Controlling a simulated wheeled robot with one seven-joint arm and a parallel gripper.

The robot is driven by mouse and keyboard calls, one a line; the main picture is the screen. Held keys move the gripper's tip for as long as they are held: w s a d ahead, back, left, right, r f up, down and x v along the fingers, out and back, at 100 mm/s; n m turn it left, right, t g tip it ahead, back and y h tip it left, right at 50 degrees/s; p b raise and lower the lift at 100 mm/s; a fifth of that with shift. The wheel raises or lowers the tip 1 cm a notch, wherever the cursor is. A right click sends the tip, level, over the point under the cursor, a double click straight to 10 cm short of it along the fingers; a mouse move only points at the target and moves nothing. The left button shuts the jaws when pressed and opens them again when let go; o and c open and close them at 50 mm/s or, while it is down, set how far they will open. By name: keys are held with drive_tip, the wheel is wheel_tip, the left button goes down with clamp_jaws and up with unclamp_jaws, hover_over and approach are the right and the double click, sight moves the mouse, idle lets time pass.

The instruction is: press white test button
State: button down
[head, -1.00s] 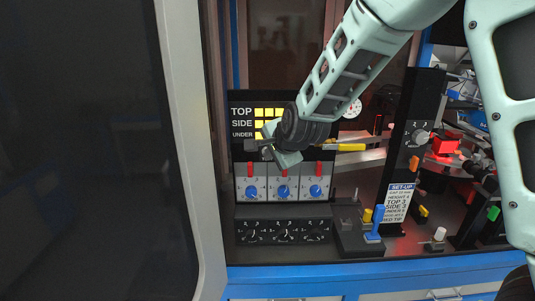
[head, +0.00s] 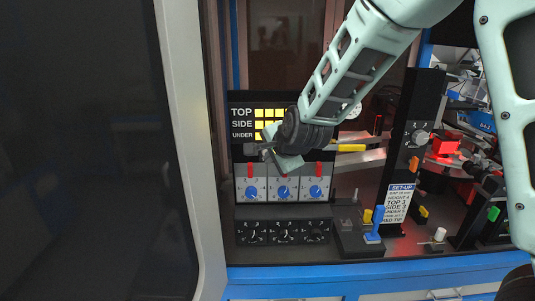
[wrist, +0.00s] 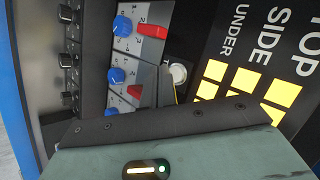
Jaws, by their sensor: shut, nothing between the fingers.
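The white test button (wrist: 179,73) is a small round white cap on the dark panel in the wrist view. It sits between the red switches and the yellow-square display, with a partly hidden label beside it starting with "T". In the head view my gripper and wrist hide it. My gripper (head: 268,153) is shut and empty in front of the panel, just below the display rows. In the wrist view the gripper body fills the bottom and its tip lies close to the button. I cannot tell whether it touches.
Around the button are the yellow display (head: 262,113), red switches (head: 284,169), blue knobs (head: 284,191) and a lower row of black knobs (head: 284,232). A blue lever (head: 377,222) and a dark post (head: 412,140) stand to the right. A grey door frame (head: 190,150) is at left.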

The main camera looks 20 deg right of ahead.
drive_tip(key=s, duration=0.1)
drive_tip(key=s+a, duration=0.1)
drive_tip(key=s, duration=0.2)
drive_tip(key=shift+s+a+p, duration=0.3)
drive_tip(key=shift+s+p, duration=0.1)
idle(0.7)
drive_tip(key=s+a+f+n+g+y+b, duration=0.2)
drive_tip(key=s+a+f+n+g+b, duration=0.15)
drive_tip(key=s+a+n, duration=0.35)
drive_tip(key=s+f+n+g+h+b, duration=0.1)
drive_tip(key=s+f+n+g+b, duration=0.1)
drive_tip(key=s+n, duration=0.5)
drive_tip(key=s+f+n+g+h+b, duration=0.1)
drive_tip(key=s+f+n+g+b, duration=0.2)
drive_tip(key=s+n, duration=0.5)
drive_tip(key=s+f+g, duration=0.1)
drive_tip(key=s, duration=0.8)
drive_tip(key=shift+d+f, duration=0.35)
drive_tip(key=shift+s, duration=0.1)
